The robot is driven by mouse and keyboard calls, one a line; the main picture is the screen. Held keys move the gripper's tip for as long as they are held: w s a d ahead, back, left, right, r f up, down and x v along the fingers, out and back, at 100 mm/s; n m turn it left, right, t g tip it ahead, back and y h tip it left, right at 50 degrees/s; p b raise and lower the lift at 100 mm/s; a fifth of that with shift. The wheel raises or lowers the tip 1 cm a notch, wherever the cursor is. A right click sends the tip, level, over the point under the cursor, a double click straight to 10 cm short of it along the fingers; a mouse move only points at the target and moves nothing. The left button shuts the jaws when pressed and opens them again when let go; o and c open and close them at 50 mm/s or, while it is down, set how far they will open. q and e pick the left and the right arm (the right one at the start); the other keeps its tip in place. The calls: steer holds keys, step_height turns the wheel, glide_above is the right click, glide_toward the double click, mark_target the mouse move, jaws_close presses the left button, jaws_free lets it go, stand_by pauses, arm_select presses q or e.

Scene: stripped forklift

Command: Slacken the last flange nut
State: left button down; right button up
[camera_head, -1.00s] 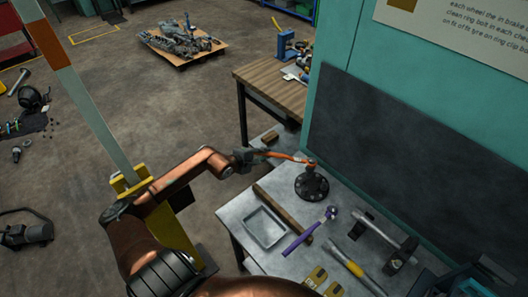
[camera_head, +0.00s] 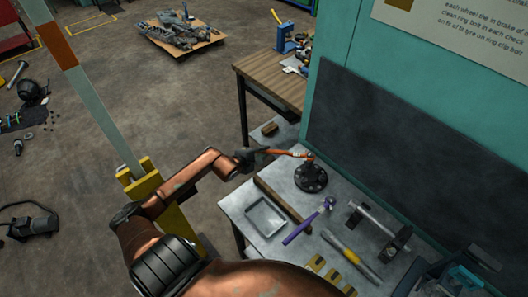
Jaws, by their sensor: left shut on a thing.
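A dark round flange (camera_head: 311,179) stands on the grey workbench (camera_head: 238,208), near the teal wall. My left gripper (camera_head: 260,153) is shut on an orange-handled wrench (camera_head: 285,152), to the left of the flange. The wrench is roughly level, and its head reaches the top of the post on the flange. The flange nuts are too small to tell apart, and whether the head sits on one cannot be told. My right gripper is not in view.
On the bench lie a shallow metal tray (camera_head: 249,225), a wooden strip (camera_head: 275,197), a purple-handled hammer (camera_head: 302,228), a yellow-handled tool (camera_head: 350,259) and yellow pieces (camera_head: 322,270). A wooden table (camera_head: 270,78) stands behind. A yellow post (camera_head: 173,222) stands close by my left arm.

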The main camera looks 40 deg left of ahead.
arm_select(q)
steer(key=shift+f, duration=0.1)
step_height(320, 180, down, 3)
steer(key=shift+r+b, duration=0.15)
steer(key=shift+b, duration=1.1)
steer(key=shift+w+r, duration=0.1)
steer(key=shift+r, duration=0.15)
